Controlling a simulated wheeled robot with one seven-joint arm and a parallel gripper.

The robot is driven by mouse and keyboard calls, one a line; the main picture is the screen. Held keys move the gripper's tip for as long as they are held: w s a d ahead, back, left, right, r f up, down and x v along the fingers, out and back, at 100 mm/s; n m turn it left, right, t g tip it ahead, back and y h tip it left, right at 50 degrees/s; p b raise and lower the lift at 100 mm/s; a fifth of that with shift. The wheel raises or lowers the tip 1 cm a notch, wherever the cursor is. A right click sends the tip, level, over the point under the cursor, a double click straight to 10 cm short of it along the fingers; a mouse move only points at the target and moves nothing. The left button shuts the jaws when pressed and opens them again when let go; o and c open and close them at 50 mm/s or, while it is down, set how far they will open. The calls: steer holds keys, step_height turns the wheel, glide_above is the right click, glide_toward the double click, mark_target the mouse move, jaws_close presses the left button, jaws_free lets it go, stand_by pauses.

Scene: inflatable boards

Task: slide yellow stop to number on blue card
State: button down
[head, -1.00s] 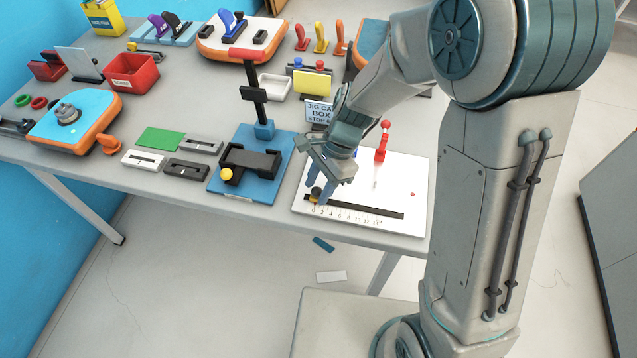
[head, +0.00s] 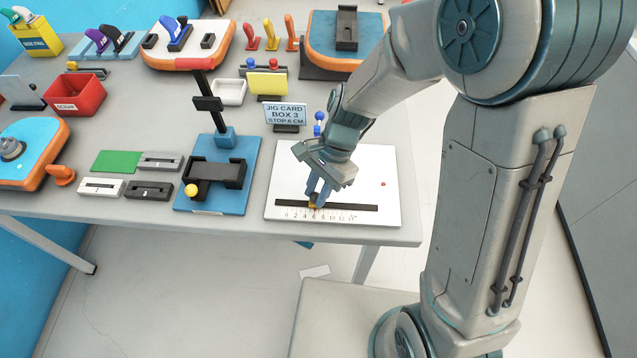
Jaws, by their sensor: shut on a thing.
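The yellow stop (head: 314,205) sits on the dark slotted rail (head: 350,207) of a white board (head: 385,185). It is close to the 6 on the printed scale, though the numbers are small. My gripper (head: 317,197) reaches down from above and is shut on the stop; its fingers hide part of it.
A blue jig base (head: 230,200) with a red-handled upright stands left of the board. White and dark slotted blocks (head: 148,190) lie farther left. A red bin (head: 75,95) and a yellow box (head: 36,36) are at the back left. The table's front edge is just below the board.

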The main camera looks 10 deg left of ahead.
steer(key=shift+a, duration=0.1)
steer(key=c, duration=1.2)
jaws_free()
steer(key=shift+c, duration=0.2)
steer(key=shift+r, duration=0.15)
steer(key=v, duration=1.3)
steer(key=shift+r, duration=0.35)
steer(key=s+d+r+n+t+h, duration=0.1)
steer(key=s+d+n+t, duration=0.2)
steer(key=d, duration=0.6)
steer(key=s+d+r+n+t+h, duration=0.2)
steer(key=s+d+n, duration=0.3)
steer(key=d, duration=0.4)
steer(key=shift+s+d+t, duration=0.25)
steer(key=shift+s+t, duration=0.05)
steer(key=shift+t, duration=0.5)
